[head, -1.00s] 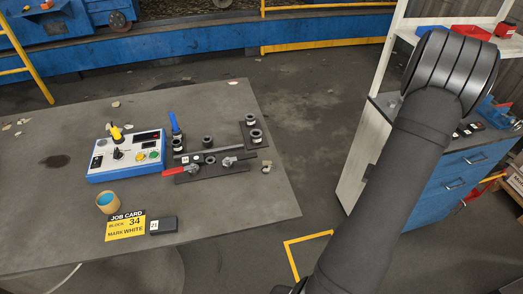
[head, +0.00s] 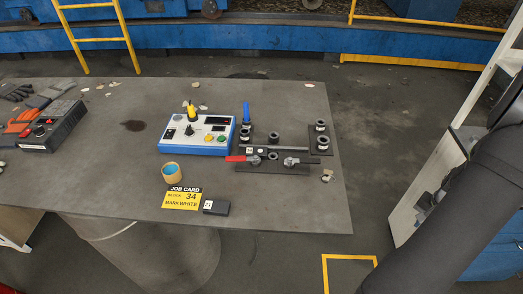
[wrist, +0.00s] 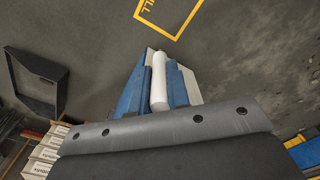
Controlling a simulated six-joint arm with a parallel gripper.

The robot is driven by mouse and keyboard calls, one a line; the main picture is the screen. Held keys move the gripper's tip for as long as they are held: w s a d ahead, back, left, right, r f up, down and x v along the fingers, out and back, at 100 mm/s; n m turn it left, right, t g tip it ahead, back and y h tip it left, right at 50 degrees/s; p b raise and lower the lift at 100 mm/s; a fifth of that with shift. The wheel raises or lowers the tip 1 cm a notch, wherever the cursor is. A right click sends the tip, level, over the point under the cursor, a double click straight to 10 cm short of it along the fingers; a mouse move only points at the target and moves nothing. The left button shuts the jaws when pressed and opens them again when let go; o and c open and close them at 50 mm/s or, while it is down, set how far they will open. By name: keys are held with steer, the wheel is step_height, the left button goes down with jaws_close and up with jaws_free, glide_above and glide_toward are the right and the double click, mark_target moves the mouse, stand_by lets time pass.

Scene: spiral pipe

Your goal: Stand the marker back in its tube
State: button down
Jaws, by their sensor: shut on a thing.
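In the wrist view my gripper (wrist: 160,66) is shut on a white cylindrical marker (wrist: 159,82), which lies lengthwise between the blue fingers with its far end showing. My gripper is outside the head view. In the head view several short dark tubes stand on the table beyond and right of the job card. One tube (head: 246,133) has a blue marker (head: 246,112) upright in it. Other open tubes are a middle one (head: 274,138) and a pair at the right, a far one (head: 320,126) and a near one (head: 321,143).
A control box (head: 197,135) with a yellow knob stands left of the tubes. A red-handled valve plate (head: 270,164), yellow job card (head: 182,198), black block (head: 216,207) and tan cup (head: 171,173) lie nearer. The table's (head: 110,175) front left is clear.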

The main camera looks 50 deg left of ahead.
steer(key=w+a+r+n, duration=0.2)
steer(key=w+a+r, duration=0.15)
steer(key=a, duration=0.65)
steer(key=w+a+r+n, duration=0.25)
steer(key=a+r, duration=0.25)
steer(key=a, duration=0.4)
steer(key=s+a+r+n, duration=0.2)
steer(key=a+r, duration=0.2)
steer(key=a, duration=0.4)
steer(key=s+a+r+n, duration=0.2)
steer(key=a+r, duration=0.2)
steer(key=a, duration=0.3)
steer(key=s+a+r+n, duration=0.5)
steer(key=s+a+r, duration=0.15)
steer(key=s, duration=0.25)
steer(key=s+a+r+n, duration=0.4)
steer(key=s+a+r, duration=0.1)
steer(key=s+a, duration=0.35)
steer(key=shift+n, duration=0.25)
steer(key=shift+s+a+f, duration=1.3)
steer(key=shift+a+f, duration=0.2)
steer(key=shift+f, duration=0.35)
steer(key=shift+s+a+f, duration=1.3)
steer(key=shift+a+f, duration=0.25)
steer(key=shift+f, duration=0.35)
steer(key=shift+s+a+f, duration=1.3)
steer(key=shift+a+f, duration=0.2)
steer(key=shift+f, duration=0.35)
steer(key=shift+f, duration=0.1)
